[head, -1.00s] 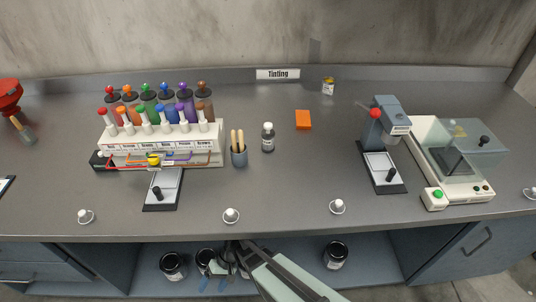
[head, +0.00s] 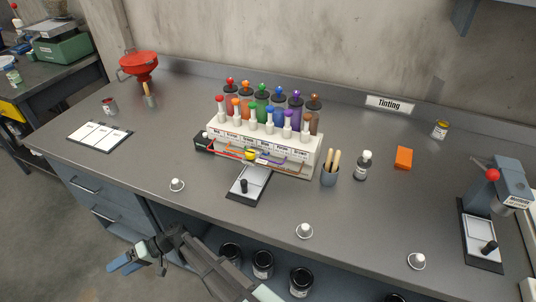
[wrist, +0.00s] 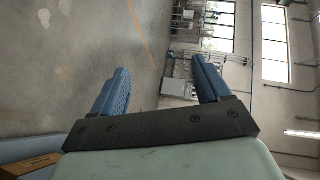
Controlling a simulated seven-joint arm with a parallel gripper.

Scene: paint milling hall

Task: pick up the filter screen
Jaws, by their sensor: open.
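I cannot make out a filter screen for certain in either view. A red funnel (head: 138,66) stands at the back left of the bench in the head view; whether a screen is in it is not visible. My gripper (head: 122,263) is in front of the bench at the lower left, over the floor and apart from the bench things. In the wrist view my gripper (wrist: 160,65) has its two blue fingers wide apart with nothing between them, facing open floor and distant windows.
Black cans (head: 263,263) stand on the shelf below.

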